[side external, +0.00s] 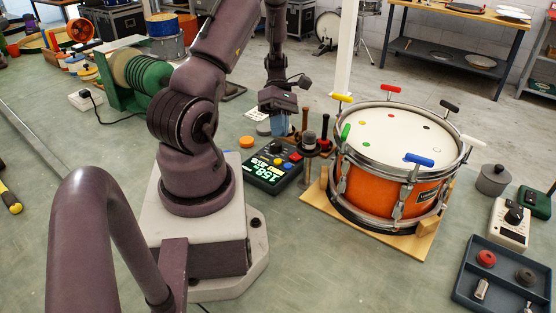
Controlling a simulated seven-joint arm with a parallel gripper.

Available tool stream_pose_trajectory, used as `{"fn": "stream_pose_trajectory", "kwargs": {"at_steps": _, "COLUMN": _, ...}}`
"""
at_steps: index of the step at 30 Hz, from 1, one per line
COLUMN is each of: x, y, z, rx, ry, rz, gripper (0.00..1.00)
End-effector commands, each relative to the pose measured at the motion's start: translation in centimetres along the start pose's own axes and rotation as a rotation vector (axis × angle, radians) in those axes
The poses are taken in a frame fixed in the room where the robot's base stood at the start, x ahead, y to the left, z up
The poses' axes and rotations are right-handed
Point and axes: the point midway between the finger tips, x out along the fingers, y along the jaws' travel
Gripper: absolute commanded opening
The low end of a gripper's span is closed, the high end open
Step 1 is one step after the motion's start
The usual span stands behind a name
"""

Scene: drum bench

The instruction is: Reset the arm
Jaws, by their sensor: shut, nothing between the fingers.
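My gripper (281,122) hangs pointing down in the side external view, behind the black meter and to the left of the drum. It is small here and its fingers are partly hard to make out, but it is shut and holds nothing. The orange snare drum (385,183) stands upright on a wooden board, with coloured T-handled keys around its rim and coloured dots on its white head. The black meter (262,175) with a green lit display lies on the bench in front of my gripper.
A wooden stand (319,149) with upright tools stands between meter and drum. A blue-grey tray (485,288) with small parts lies at the front right. A grey lidded pot (492,180) is right of the drum. A green spool (147,78) stands at the left.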

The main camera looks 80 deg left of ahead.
Motion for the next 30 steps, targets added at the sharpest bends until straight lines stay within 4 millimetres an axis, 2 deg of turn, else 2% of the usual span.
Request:
{"fn": "stream_pose_trajectory", "kwargs": {"at_steps": 11, "x": 0.0, "y": 0.1, "z": -0.1, "rx": 0.036, "ry": 0.005, "rz": 0.005, "gripper": 0.00}}
{"fn": "stream_pose_trajectory", "kwargs": {"at_steps": 15, "x": 0.9, "y": -0.7, "z": -0.9, "rx": 0.189, "ry": 0.061, "rz": -0.013, "gripper": 0.00}}
{"fn": "stream_pose_trajectory", "kwargs": {"at_steps": 16, "x": 0.8, "y": -1.1, "z": -0.6, "rx": 0.254, "ry": 0.087, "rz": -0.011, "gripper": 0.00}}
{"fn": "stream_pose_trajectory", "kwargs": {"at_steps": 23, "x": -0.7, "y": -3.1, "z": 4.8, "rx": 0.693, "ry": 0.294, "rz": -0.005, "gripper": 0.00}}
{"fn": "stream_pose_trajectory", "kwargs": {"at_steps": 30, "x": -1.7, "y": -6.6, "z": 12.6, "rx": 1.231, "ry": 0.580, "rz": -0.010, "gripper": 0.00}}
